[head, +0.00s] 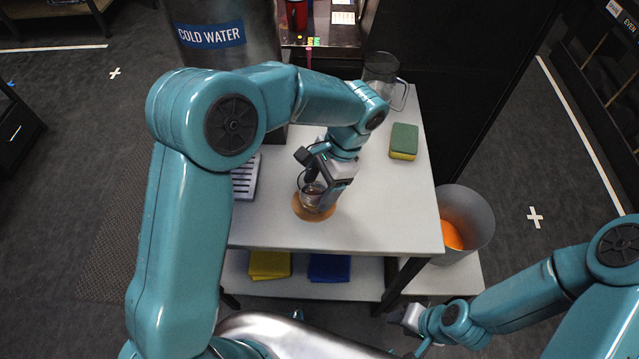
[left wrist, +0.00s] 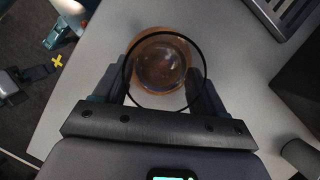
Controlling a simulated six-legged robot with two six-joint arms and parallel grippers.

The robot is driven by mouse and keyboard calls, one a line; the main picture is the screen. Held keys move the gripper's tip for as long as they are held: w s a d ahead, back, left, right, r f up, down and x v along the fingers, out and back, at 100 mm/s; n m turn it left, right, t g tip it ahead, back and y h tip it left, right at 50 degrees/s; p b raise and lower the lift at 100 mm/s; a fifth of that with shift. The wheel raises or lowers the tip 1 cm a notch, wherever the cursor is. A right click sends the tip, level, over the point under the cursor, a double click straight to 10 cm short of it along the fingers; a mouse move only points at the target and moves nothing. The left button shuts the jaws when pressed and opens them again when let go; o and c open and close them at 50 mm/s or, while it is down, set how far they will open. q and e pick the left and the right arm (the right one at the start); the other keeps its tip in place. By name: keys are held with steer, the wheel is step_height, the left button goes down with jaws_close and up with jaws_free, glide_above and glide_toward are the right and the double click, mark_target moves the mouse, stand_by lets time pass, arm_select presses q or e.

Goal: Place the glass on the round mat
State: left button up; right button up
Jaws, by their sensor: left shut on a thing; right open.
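The glass (head: 311,196) is a small clear tumbler, upright at the round mat on the white table. The round mat (head: 301,212) is tan-orange; the glass and my gripper cover part of it. My left gripper (head: 314,186) is shut on the glass. In the left wrist view the glass (left wrist: 162,66) sits between the two fingers of my left gripper (left wrist: 163,84), with the mat (left wrist: 160,35) showing beneath and around it. I cannot tell whether the glass base touches the mat. My right gripper (head: 408,322) is open and empty at the lower right, away from the table.
A large cold water dispenser (head: 222,45) with a slotted drip tray (head: 245,178) stands at the left. A clear pitcher (head: 382,75) and a green-yellow sponge (head: 404,141) are on the table. A grey bin (head: 474,210) stands right of it. The table's front right is clear.

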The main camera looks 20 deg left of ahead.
arm_select(q)
steer(key=shift+f, duration=0.2)
steer(key=o, duration=1.3)
steer(key=shift+r, duration=0.2)
steer(key=v, duration=1.2)
steer(key=shift+a, duration=0.1)
